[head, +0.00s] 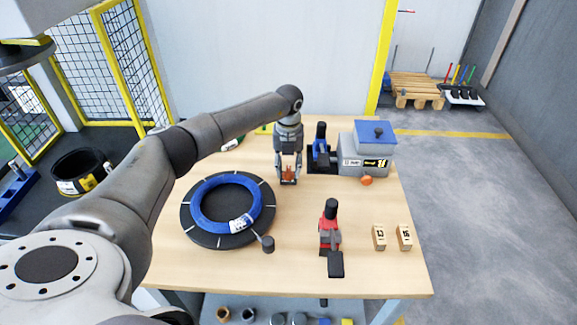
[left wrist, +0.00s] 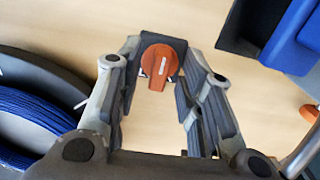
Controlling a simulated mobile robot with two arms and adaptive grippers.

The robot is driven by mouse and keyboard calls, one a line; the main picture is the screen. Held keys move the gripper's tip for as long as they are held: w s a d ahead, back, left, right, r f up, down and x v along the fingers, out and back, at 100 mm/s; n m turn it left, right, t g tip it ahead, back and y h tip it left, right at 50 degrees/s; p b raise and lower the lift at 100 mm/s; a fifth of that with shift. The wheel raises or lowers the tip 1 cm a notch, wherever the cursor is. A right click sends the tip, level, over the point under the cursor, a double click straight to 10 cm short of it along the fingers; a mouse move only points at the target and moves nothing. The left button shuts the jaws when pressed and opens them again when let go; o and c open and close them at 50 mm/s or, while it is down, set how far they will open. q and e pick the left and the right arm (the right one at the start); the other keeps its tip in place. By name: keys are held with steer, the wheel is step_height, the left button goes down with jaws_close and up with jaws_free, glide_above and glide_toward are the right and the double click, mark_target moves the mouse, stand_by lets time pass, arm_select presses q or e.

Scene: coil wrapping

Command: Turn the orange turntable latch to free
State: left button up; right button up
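The orange latch (left wrist: 162,60) is a small rounded knob with a white line, on a dark base on the table. In the head view the latch (head: 289,173) shows between the fingertips of my left gripper (head: 288,180). In the left wrist view my left gripper (left wrist: 158,62) is open, with one finger on each side of the latch. A narrow gap shows on the left; I cannot tell if the right finger touches. The dark turntable (head: 192,232) with a blue coil (head: 203,218) lies to the left. My right gripper is not in view.
Two small wooden blocks (head: 379,238) sit at the right. The table's (head: 300,275) front edge is mostly clear.

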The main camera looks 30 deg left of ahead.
mark_target(288, 169)
arm_select(q)
step_height(288, 169, up, 12)
stand_by(0.6)
stand_by(0.4)
